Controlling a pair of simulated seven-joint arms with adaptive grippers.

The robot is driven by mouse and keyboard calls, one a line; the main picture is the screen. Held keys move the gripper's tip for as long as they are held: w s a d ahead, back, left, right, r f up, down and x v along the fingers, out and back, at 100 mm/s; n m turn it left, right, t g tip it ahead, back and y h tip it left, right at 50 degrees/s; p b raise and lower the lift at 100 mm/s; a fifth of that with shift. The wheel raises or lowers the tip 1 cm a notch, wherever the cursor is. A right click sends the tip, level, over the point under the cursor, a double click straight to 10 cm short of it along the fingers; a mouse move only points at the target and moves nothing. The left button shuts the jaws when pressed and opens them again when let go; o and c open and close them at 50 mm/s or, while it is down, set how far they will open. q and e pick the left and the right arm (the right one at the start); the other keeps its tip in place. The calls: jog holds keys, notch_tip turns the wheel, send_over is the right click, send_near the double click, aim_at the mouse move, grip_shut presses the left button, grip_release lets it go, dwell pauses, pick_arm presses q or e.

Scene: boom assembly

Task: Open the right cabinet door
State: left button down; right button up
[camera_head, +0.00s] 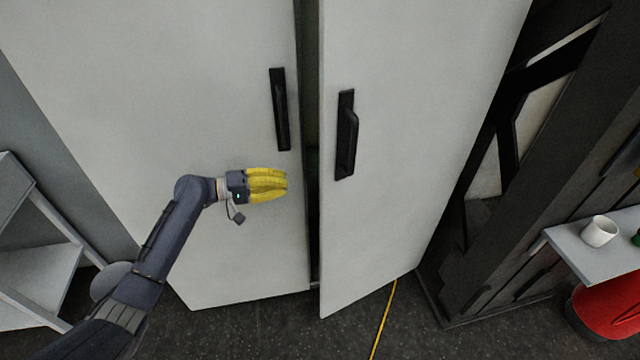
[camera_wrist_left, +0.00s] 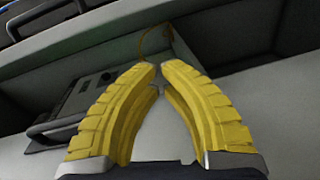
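The grey-white cabinet has two tall doors. The right cabinet door (camera_head: 415,120) stands slightly ajar, its left edge forward of the left door (camera_head: 150,110), with a dark gap (camera_head: 312,150) between them. The right door has a black vertical handle (camera_head: 346,135); the left door has a similar one (camera_head: 281,110). My left gripper (camera_head: 286,185) is in front of the left door, below its handle and left of the gap. Its yellow fingers look shut, tips close together and holding nothing, also in the left wrist view (camera_wrist_left: 157,68). My right gripper is not in view.
A grey shelf unit (camera_head: 40,280) stands at the left. At the right are a dark framed structure (camera_head: 520,210) and a small shelf (camera_head: 590,262) bearing a white cup (camera_head: 599,231), with a red object (camera_head: 610,310) below. A yellow cable (camera_head: 383,320) lies on the dark floor.

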pick_arm(q)
jog(key=d+n+h, duration=0.1)
jog(key=d, duration=0.8)
jog(key=shift+d+r, duration=0.15)
jog(key=shift+d, duration=0.25)
jog(key=shift+s, duration=0.1)
dwell(0.5)
